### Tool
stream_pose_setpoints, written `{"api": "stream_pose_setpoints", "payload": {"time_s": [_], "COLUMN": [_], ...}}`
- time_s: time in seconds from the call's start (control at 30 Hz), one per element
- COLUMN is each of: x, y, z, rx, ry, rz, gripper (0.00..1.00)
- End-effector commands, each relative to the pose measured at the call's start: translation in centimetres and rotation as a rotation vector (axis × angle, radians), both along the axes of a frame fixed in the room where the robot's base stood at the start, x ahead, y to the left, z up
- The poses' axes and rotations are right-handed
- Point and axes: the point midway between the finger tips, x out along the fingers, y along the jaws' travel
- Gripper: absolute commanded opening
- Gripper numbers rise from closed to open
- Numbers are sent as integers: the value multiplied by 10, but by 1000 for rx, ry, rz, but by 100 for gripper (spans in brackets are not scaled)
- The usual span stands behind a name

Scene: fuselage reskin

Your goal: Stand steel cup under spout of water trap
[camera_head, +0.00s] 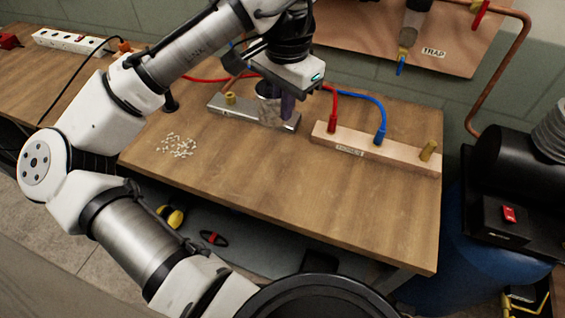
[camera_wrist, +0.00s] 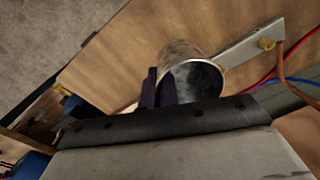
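The steel cup (camera_head: 267,90) is over the metal bar on the bench, just left of my gripper's fingers. In the wrist view the cup (camera_wrist: 182,52) shows its round open mouth towards the camera. My gripper (camera_head: 287,105) points down; in the wrist view its two dark fingers (camera_wrist: 160,88) are close together at the cup's left wall, one seemingly on each side of it. I cannot tell whether the cup touches the bar. The water trap (camera_head: 409,35) is on the wooden panel at top right, with a blue-handled spout (camera_head: 401,62) below it.
The metal bar (camera_head: 225,108) has a brass knob. A wooden terminal block (camera_head: 365,148) with red and blue leads stands to the right. White bits (camera_head: 177,146) lie on the bench (camera_head: 270,185); its front is otherwise clear. A copper pipe (camera_head: 505,75) runs down at right.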

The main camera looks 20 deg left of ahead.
Motion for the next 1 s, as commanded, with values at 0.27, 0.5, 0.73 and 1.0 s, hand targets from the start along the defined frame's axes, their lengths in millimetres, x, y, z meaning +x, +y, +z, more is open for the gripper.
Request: {"api": "stream_pose_setpoints", "payload": {"time_s": [0.27,0.5,0.73,1.0], "x": [-2,-2,-1,-1], "y": [0,-1,0,0], "z": [-72,-129,-152,-185], "rx": [-3,-3,-1,-2], "ry": [5,4,3,2], "rz": [-1,-1,0,0], "gripper": [0,0,0,0]}}
